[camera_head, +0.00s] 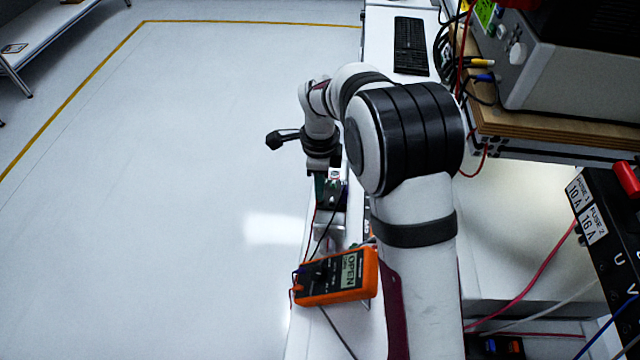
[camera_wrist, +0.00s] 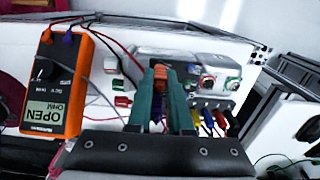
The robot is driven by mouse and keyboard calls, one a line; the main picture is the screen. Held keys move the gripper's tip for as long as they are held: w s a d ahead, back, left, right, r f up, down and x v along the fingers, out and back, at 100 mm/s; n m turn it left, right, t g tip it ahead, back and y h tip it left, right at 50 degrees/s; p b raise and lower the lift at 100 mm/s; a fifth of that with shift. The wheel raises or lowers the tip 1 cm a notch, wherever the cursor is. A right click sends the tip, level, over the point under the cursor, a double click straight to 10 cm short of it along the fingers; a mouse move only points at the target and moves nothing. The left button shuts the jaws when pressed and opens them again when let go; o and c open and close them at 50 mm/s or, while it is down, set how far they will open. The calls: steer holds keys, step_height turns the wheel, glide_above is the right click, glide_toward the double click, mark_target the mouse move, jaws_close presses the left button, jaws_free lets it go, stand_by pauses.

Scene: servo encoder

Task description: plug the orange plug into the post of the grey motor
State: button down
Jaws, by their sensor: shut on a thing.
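In the wrist view my gripper (camera_wrist: 166,82) reaches forward with its two teal fingers close together. It is shut on the orange plug (camera_wrist: 163,73), which shows between the fingertips. Beyond and beside it is the grey motor housing (camera_wrist: 190,59), with red, white and green posts on its near face. The plug is in front of this face; I cannot tell whether it touches a post, as the fingers hide that spot. In the head view my gripper (camera_head: 327,188) is low over the narrow white bench, and the plug and motor are too small to make out.
An orange multimeter (camera_wrist: 58,85) reading OPEN lies left of my gripper, with dark and red leads running from it; it also shows in the head view (camera_head: 337,277). Several coloured plugs (camera_wrist: 208,118) stand right of the fingers. A red plug (camera_wrist: 122,101) sits to the left.

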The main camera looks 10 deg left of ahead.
steer(key=shift+f, duration=0.2)
stand_by(0.5)
steer(key=c, duration=0.8)
jaws_free()
steer(key=shift+o, duration=0.2)
steer(key=shift+r, duration=0.15)
steer(key=shift+r, duration=3.4)
